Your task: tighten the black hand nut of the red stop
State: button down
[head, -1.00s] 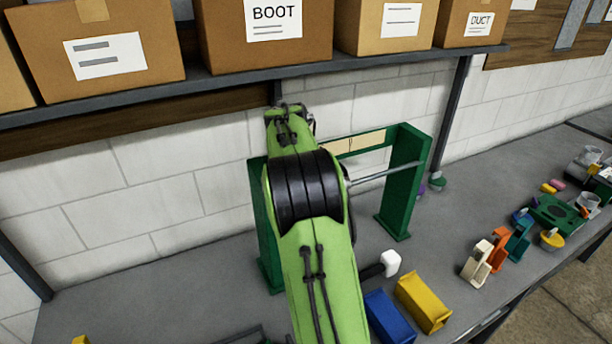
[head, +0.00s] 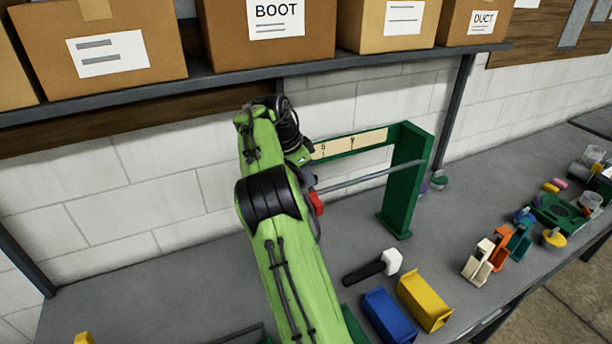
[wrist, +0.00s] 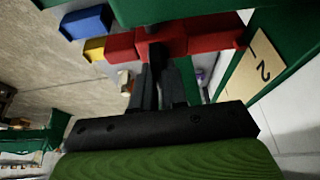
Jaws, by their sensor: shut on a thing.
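The red stop (head: 316,203) sits on the grey rod (head: 355,180) of the green frame (head: 405,180), partly hidden behind my arm. In the wrist view, the red stop (wrist: 205,42) spans the area beyond my fingertips, close to the scale plate. My gripper (wrist: 157,55) is shut, its dark fingers reaching the middle of the red stop. The black hand nut is hard to tell from the dark fingers; it appears to be between the fingertips. In the head view my fingers are hidden.
The pale scale plate (head: 350,143) runs along the frame's top bar. A white-headed mallet (head: 375,267), a blue block (head: 388,315) and a yellow block (head: 424,300) lie in front. Small clamps and containers crowd the bench's right. A shelf with boxes (head: 265,32) hangs above.

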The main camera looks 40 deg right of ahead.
dwell(0.6)
jog(key=c, duration=1.2)
grip_release()
jog(key=shift+o, duration=0.2)
jog(key=v, duration=0.7)
jog(key=shift+r, duration=0.25)
jog(key=shift+w+a, duration=0.1)
jog(key=shift+a, duration=0.05)
